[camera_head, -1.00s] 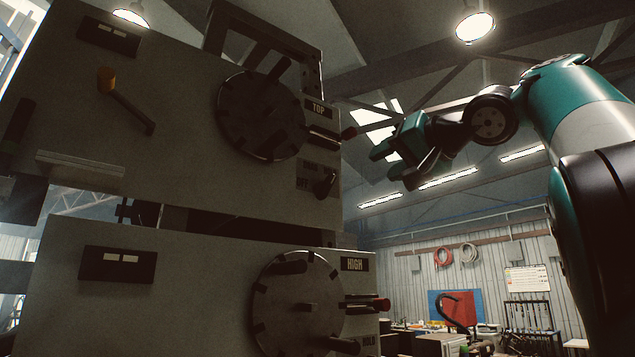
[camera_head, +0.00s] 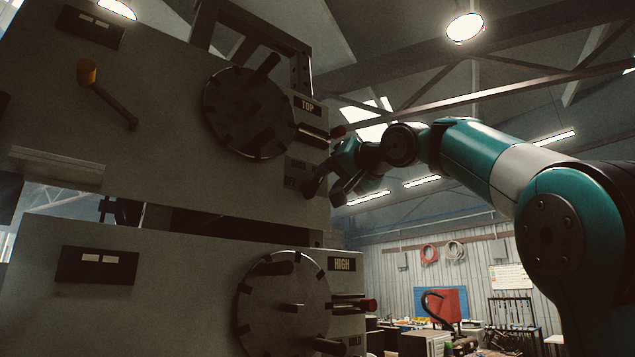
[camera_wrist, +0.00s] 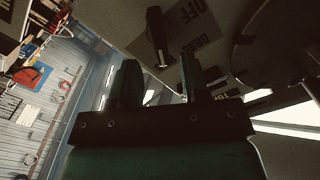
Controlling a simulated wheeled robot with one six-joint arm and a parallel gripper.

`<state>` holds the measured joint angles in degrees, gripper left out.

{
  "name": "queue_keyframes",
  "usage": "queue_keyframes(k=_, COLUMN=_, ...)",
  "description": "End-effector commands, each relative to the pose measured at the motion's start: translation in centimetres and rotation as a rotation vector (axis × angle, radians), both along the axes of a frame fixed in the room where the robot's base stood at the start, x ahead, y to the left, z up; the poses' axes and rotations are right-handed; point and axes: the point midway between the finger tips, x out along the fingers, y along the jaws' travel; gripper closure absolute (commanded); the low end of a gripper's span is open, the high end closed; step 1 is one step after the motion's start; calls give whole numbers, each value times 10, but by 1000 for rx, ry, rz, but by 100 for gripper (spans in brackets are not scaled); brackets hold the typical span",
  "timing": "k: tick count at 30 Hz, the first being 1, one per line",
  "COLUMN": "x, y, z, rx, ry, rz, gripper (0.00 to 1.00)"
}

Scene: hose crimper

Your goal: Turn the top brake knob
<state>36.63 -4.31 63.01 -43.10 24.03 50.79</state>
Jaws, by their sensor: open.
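The top brake knob (camera_head: 315,182) is a small black bar-shaped knob on the right edge of the upper grey panel, below the TOP label. In the wrist view the knob (camera_wrist: 157,38) stands out beside a label reading OFF. My gripper (camera_head: 347,172) is open, just right of the knob in the head view. In the wrist view my gripper's two fingers (camera_wrist: 157,78) point at the panel, with the knob ahead, roughly between them in the picture. A gap seems to remain between fingertips and knob; contact is not visible.
A lower panel carries a similar disc (camera_head: 284,303) and a HIGH label (camera_head: 342,264). The space right of the panels is open, with a workbench area far behind.

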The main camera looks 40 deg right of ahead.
Motion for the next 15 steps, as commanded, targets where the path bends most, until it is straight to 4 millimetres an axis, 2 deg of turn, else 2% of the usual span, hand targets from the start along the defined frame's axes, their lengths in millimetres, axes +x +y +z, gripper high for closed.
queue_keyframes(k=1, x=12, y=2, z=2, rx=3, ry=3, rz=7, gripper=58)
queue_keyframes(k=6, x=40, y=2, z=3, rx=1, ry=0, rz=4, gripper=58)
queue_keyframes(k=10, x=52, y=1, z=2, rx=1, ry=-1, rz=0, gripper=58)
queue_keyframes(k=15, x=56, y=1, z=1, rx=0, ry=-2, rz=-1, gripper=58)
